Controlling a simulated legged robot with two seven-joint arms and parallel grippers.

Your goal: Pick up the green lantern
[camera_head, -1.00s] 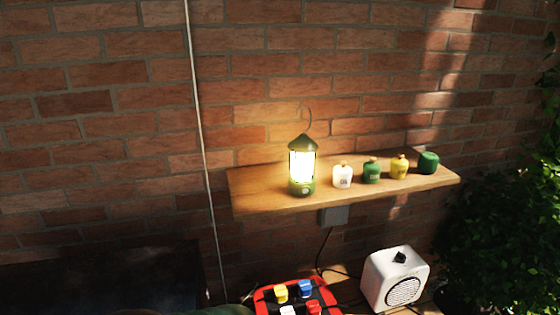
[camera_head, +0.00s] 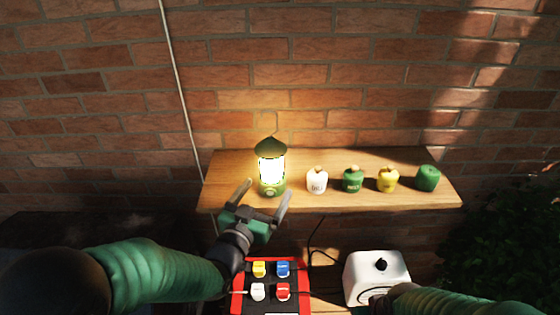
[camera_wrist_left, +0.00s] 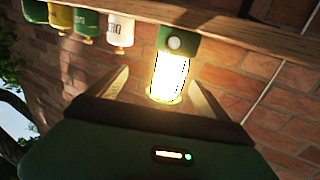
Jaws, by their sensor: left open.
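The green lantern (camera_head: 271,168), lit and with a dark green cap, stands upright on the wooden shelf near its left end. My left gripper (camera_head: 266,191) is open and empty, in front of the lantern, with its fingers spread to either side of the lantern's lower part. In the left wrist view the picture is turned over; the glowing lantern (camera_wrist_left: 170,75) shows between and beyond the two fingers (camera_wrist_left: 160,88). I cannot tell whether a finger touches it. My right forearm enters at the lower right; its gripper is not visible.
The shelf (camera_head: 225,180) also holds a white jar (camera_head: 317,182), a green jar (camera_head: 352,180), a yellow jar (camera_head: 387,180) and a dark green container (camera_head: 428,178) to the right. A brick wall stands behind.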

